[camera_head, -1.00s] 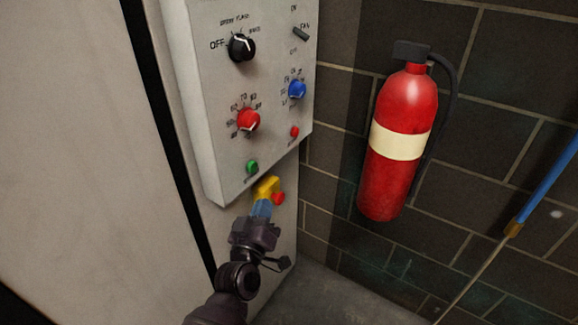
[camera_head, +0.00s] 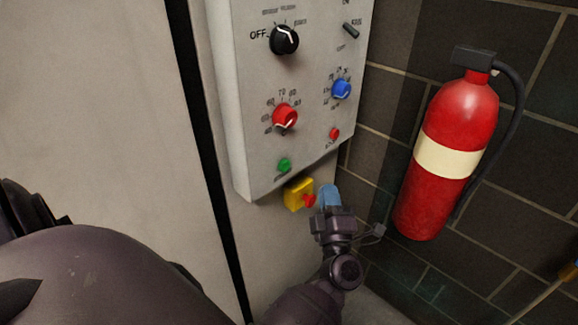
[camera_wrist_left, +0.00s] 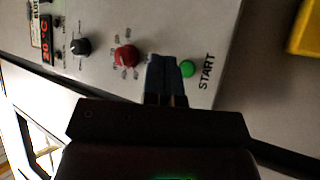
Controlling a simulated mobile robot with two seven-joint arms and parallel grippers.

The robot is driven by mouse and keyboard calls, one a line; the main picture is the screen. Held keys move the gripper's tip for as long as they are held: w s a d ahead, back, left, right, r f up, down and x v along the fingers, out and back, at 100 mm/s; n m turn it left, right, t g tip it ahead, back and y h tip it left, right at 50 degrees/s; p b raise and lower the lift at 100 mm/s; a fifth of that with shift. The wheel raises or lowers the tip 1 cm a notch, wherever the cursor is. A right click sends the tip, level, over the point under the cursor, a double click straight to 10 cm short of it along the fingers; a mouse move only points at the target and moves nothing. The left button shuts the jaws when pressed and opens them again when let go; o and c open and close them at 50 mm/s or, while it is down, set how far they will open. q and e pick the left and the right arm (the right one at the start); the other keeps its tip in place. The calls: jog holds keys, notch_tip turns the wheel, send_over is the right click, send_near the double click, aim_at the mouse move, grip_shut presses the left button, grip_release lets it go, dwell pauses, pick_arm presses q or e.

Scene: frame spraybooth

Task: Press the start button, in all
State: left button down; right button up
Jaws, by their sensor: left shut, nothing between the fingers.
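The green start button (camera_head: 284,165) is at the lower edge of the white control panel (camera_head: 262,130) in the head view. In the left wrist view the green button (camera_wrist_left: 187,69) sits beside the printed word START. My left gripper (camera_head: 329,194) has blue fingers that are shut and empty. In the head view it is below and to the right of the green button. In the wrist view the fingertips (camera_wrist_left: 163,62) are just beside the button, between it and the red knob (camera_wrist_left: 127,56). I cannot tell whether they touch the panel. My right gripper is not in view.
A yellow box (camera_head: 296,192) with a red button (camera_head: 309,201) is under the panel, close to my fingers. A small red button (camera_head: 334,133), black knob (camera_head: 284,40) and blue knob (camera_head: 341,89) are on the panel. A fire extinguisher (camera_head: 460,115) hangs on the tiled wall.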

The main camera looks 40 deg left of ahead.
aim_at(284, 165)
pick_arm(q)
jog(key=shift+a, duration=0.1)
jog(key=a, duration=0.8)
jog(key=shift+w+a, duration=0.25)
jog(key=shift+w, duration=0.1)
dwell(0.4)
dwell(0.5)
dwell(0.4)
